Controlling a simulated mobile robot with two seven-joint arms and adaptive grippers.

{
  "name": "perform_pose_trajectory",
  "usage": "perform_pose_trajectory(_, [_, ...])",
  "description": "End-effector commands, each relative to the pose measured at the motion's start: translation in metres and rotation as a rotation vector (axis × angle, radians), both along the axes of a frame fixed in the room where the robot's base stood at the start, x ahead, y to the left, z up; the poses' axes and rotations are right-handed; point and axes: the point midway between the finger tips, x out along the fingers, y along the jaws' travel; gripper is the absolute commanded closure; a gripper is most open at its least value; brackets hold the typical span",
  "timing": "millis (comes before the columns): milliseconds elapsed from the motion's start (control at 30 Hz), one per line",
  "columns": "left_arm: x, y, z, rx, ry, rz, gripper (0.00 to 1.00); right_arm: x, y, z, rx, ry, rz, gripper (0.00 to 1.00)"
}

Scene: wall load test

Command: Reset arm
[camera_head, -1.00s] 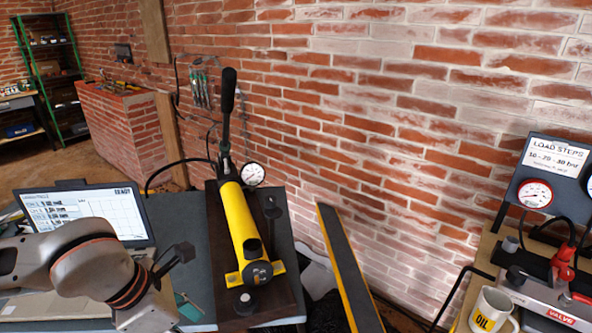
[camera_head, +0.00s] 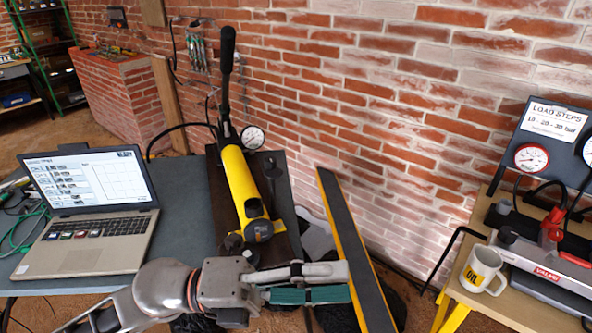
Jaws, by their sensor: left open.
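My left arm comes in from the lower left. Its grey gripper (camera_head: 338,283) with teal pads points right and is open, with nothing seen between the fingers. It appears in front of the near end of the yellow hand pump (camera_head: 240,186), and I see no clear contact. The pump has a black upright lever and lies on a dark board on the grey table (camera_head: 182,205). My right gripper is not in view.
An open laptop (camera_head: 95,200) stands at the table's left with green cables beside it. A gauge (camera_head: 252,137) is behind the pump. A black-and-yellow plank (camera_head: 347,245) leans near the wall. A mug (camera_head: 480,270) and valve unit (camera_head: 545,272) stand on the right bench.

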Motion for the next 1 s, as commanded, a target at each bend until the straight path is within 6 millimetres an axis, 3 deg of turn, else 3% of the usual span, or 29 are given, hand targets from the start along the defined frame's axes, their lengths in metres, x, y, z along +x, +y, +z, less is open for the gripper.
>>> perform_pose_trajectory(133, [0.053,0.018,0.001,-0.212,0.310,0.198,0.42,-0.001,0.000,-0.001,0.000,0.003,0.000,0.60])
perform_pose_trajectory(233, [0.091,0.043,-0.020,-0.328,0.523,0.348,0.42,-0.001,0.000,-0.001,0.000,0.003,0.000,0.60])
perform_pose_trajectory(367, [0.130,0.087,-0.078,-0.449,0.815,0.559,0.42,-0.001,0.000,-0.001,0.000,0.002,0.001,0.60])
perform_pose_trajectory(467, [0.142,0.122,-0.137,-0.513,1.028,0.716,0.42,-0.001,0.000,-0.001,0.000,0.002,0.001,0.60])
perform_pose_trajectory(633, [0.128,0.176,-0.241,-0.578,1.348,0.950,0.42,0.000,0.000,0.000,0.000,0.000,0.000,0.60])
perform_pose_trajectory(800, [0.081,0.217,-0.334,-0.606,1.621,1.146,0.42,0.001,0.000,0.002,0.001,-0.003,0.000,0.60])
perform_pose_trajectory(900, [0.052,0.232,-0.372,-0.613,1.741,1.228,0.42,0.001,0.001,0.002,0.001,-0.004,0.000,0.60])
perform_pose_trajectory(1000, [0.030,0.242,-0.395,-0.615,1.820,1.282,0.42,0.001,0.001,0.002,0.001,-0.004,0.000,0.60])
